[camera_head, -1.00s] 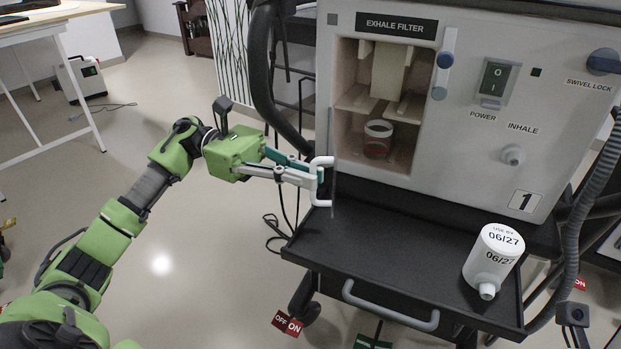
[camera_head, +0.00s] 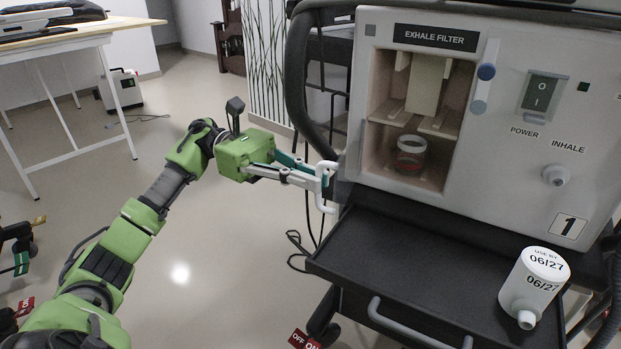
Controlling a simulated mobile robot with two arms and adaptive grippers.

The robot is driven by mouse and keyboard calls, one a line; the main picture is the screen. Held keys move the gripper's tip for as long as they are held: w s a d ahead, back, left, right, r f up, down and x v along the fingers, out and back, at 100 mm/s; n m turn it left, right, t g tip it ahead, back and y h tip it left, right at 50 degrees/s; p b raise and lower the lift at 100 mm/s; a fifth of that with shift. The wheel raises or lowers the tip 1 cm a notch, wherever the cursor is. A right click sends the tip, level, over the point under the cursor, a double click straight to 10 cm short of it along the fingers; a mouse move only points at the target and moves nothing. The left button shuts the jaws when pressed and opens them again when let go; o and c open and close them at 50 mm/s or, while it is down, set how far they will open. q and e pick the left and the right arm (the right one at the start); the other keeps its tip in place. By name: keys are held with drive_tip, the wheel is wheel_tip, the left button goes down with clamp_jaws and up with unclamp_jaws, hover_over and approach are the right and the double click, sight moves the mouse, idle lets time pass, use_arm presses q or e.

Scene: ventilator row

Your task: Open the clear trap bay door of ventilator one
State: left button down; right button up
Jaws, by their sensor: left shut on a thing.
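Ventilator one (camera_head: 505,180), marked 1, stands at the right. Its trap bay (camera_head: 380,165), under the "EXHALE FILTER" label, has an open front. My left gripper (camera_head: 322,177) is shut on the white door handle (camera_head: 328,200), just left of the bay. The clear door panel is hard to make out. It seems to stand swung out near the bay's left edge, almost edge-on. My right gripper is not in view.
A dark hose (camera_head: 298,80) hangs behind my left gripper. A table (camera_head: 60,45) stands at the back left. Open floor lies between.

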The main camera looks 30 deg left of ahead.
use_arm(q)
drive_tip(key=shift+w+a+r, duration=0.1)
drive_tip(key=shift+w+r, duration=0.05)
drive_tip(key=shift+w, duration=0.05)
drive_tip(key=c, duration=2.2)
unclamp_jaws()
drive_tip(key=a, duration=1.2)
drive_tip(key=shift+d, duration=0.1)
